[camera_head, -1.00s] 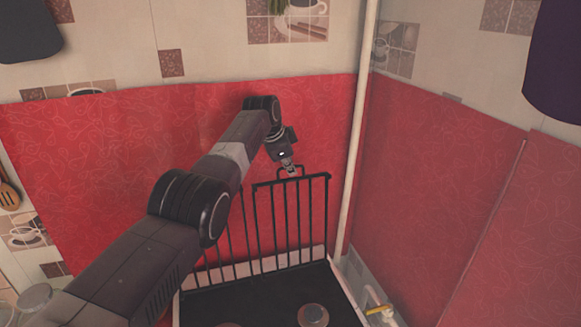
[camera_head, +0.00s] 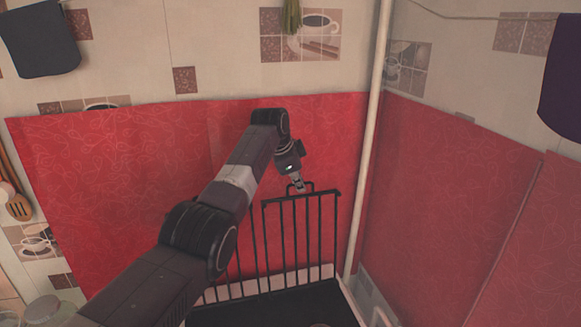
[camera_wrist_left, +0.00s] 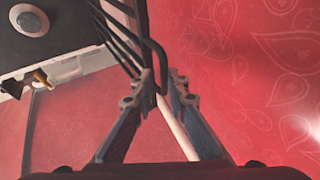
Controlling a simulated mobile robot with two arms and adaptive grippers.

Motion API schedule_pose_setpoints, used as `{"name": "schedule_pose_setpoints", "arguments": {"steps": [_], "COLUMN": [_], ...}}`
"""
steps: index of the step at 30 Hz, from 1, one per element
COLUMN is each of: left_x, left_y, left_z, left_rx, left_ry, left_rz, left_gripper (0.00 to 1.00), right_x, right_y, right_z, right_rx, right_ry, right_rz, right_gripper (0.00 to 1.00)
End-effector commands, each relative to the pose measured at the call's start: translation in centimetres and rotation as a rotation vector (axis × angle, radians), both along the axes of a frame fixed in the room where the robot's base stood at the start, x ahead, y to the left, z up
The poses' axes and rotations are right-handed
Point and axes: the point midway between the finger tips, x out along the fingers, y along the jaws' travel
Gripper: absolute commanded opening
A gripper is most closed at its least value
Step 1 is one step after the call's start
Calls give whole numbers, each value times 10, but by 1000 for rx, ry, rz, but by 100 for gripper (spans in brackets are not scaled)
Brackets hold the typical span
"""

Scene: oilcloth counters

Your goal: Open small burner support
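The small burner support (camera_head: 302,235) is a black barred grate standing upright against the red wall covering in the head view. A small loop handle (camera_head: 312,186) sticks up from its top edge. My left gripper (camera_head: 299,186) is at this loop. In the left wrist view, the two fingertips of my left gripper (camera_wrist_left: 160,86) close around the black loop (camera_wrist_left: 156,60), with the bars (camera_wrist_left: 118,35) running off to the upper left. The exact contact is small and partly hidden. My left arm covers the left part of the grate in the head view. My right gripper is not in view.
The dark stove top (camera_head: 270,308) lies below the grate, and a burner (camera_wrist_left: 29,20) shows in the wrist view. A white vertical pipe (camera_head: 371,140) stands right of the grate, near the corner. A yellow-handled valve (camera_wrist_left: 42,77) is beside the stove.

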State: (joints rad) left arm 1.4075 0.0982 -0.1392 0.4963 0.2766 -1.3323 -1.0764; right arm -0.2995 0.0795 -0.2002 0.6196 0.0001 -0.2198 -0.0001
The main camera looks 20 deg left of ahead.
Motion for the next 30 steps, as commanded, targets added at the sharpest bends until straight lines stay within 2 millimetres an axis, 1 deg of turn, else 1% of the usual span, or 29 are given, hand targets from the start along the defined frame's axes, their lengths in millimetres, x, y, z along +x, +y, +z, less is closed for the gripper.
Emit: {"name": "schedule_pose_setpoints", "arguments": {"steps": [3, 15, 18, 23, 30], "left_x": [-7, -42, -49, -54, -54], "left_y": [1, 8, 9, 10, 10], "left_z": [8, 64, 73, 79, 80], "left_rx": [2, 0, 0, 1, 1], "left_ry": [-1, -1, 1, 4, 4], "left_rz": [0, 0, 0, 1, 1], "left_gripper": [14, 14, 14, 14, 14], "right_x": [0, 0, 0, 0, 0], "right_y": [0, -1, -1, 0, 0], "right_z": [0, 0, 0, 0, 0], "right_rx": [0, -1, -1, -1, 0], "right_ry": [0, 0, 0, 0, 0], "right_rz": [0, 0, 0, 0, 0], "right_gripper": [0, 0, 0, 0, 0]}}
